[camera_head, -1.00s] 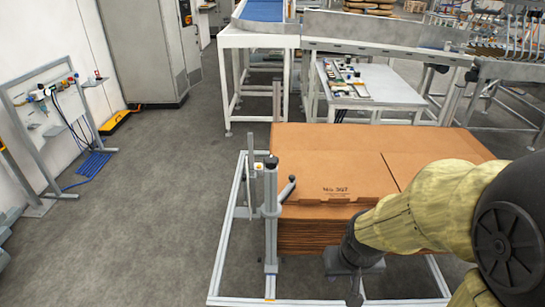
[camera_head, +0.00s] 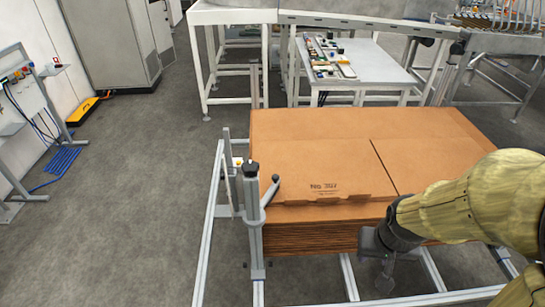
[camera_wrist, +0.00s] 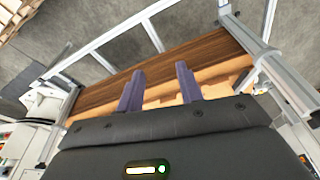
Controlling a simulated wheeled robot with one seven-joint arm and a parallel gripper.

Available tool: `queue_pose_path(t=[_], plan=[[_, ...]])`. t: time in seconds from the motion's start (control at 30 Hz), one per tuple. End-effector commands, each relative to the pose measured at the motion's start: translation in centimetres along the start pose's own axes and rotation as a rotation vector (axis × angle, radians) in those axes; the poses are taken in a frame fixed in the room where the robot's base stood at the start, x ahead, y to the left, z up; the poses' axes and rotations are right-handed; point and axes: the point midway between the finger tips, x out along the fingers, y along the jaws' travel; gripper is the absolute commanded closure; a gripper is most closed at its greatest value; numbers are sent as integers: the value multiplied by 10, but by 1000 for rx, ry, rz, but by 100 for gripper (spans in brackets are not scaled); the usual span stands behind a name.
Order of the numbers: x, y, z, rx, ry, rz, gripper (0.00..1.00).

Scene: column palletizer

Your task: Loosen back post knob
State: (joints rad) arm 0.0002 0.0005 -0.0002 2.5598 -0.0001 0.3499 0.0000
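An upright grey post (camera_head: 254,220) with a black knob (camera_head: 251,168) on top stands at the front left of the cardboard stack (camera_head: 310,150). In the wrist view my gripper (camera_wrist: 159,71) has two fingers spread with nothing held.
An aluminium frame (camera_head: 205,235) surrounds the stack, with bars along the floor. Behind stand a small table (camera_head: 375,75) with loose parts and a conveyor (camera_head: 370,25). A cabinet (camera_head: 110,45) and a wall stand (camera_head: 45,100) are at left.

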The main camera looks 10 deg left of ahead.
Motion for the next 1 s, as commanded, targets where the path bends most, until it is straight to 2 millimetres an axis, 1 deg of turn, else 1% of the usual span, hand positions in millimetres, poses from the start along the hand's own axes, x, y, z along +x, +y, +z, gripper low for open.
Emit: queue_pose_path(t=[0.37, 0.4, 0.47, 0.5, 0.53, 0.57, 0.67, 0.77, 0.87, 0.9, 0.97, 1.0], plan=[[0, 0, 0, 0, 0, 0, 64], [0, 0, 0, 0, 0, 0, 60], [1, 0, 0, -2, 4, 0, 48], [2, 0, -2, -4, 12, 2, 40], [4, 0, -3, -8, 21, 3, 34], [7, 0, -6, -13, 34, 5, 34], [18, 1, -20, -42, 114, 15, 34], [32, -3, -43, -95, 243, 17, 34], [44, -15, -70, -161, 402, -3, 34], [46, -21, -80, -190, 466, -19, 34], [49, -33, -94, -233, 562, -50, 34], [49, -42, -102, -263, 625, -77, 34]])
